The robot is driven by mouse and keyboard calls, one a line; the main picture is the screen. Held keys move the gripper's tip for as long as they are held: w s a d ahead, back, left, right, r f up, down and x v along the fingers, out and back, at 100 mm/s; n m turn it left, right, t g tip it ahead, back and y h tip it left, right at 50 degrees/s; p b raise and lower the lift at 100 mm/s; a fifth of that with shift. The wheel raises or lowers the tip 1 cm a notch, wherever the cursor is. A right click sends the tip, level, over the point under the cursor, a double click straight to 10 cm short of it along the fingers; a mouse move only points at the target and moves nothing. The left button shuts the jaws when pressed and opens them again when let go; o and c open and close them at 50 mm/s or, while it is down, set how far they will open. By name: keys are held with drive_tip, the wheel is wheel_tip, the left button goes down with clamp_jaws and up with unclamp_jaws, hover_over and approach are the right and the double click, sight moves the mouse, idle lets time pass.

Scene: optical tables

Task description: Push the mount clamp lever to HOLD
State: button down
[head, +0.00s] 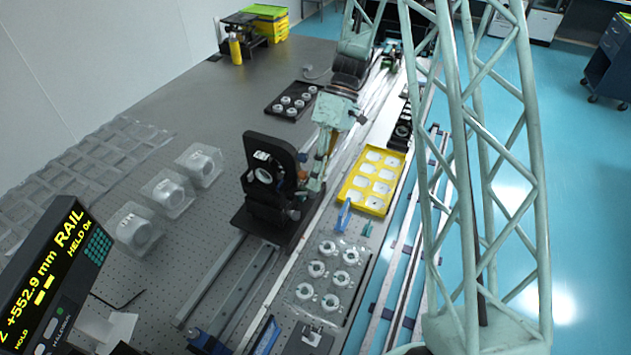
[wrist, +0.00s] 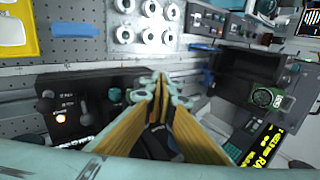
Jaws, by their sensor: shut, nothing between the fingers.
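The black upright mount (head: 262,190) stands on a rail carriage in the middle of the head view, with a round opening in its face. My gripper (head: 317,186) is at its right side in the head view. In the wrist view my gripper (wrist: 160,92) is shut and empty, its tips together in front of a dark panel (wrist: 70,92). The panel has small white labels, a lit orange lamp (wrist: 60,118) and a grey lever-like part (wrist: 86,112) left of my fingers. I cannot tell the clamp lever's setting or whether my fingertips touch it; my fingers hide part of the panel.
A yellow tray (head: 371,181) and a clear plate of white rings (head: 328,272) lie right of the mount. Clear boxes (head: 168,192) stand to its left. A display (head: 48,275) at lower left shows RAIL, HELD and HOLD.

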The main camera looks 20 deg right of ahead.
drive_tip(key=shift+s+f+m+t+y+b, duration=0.1)
drive_tip(key=shift+s+m+t+y+b, duration=0.5)
drive_tip(key=shift+m+b, duration=0.65)
drive_tip(key=shift+s+a+m+t+y+b, duration=0.2)
drive_tip(key=shift+s+m+t+b, duration=0.3)
drive_tip(key=shift+m+b, duration=0.5)
drive_tip(key=shift+s+a+m+t+y+b, duration=0.1)
drive_tip(key=shift+s+a+m+t+b, duration=0.35)
drive_tip(key=shift+b, duration=0.85)
drive_tip(key=shift+s+m, duration=0.2)
drive_tip(key=shift+m, duration=0.2)
drive_tip(key=shift+w, duration=0.1)
drive_tip(key=shift+w+b, duration=0.35)
drive_tip(key=shift+w, duration=0.4)
drive_tip(key=shift+a, duration=0.1)
drive_tip(key=shift+r, duration=0.2)
drive_tip(key=s+p+v, duration=0.1)
drive_tip(key=s+v, duration=0.1)
drive_tip(key=v, duration=1.1)
drive_tip(key=shift+d+r+p, duration=0.3)
drive_tip(key=shift+d+p, duration=0.1)
drive_tip(key=shift+d, duration=0.1)
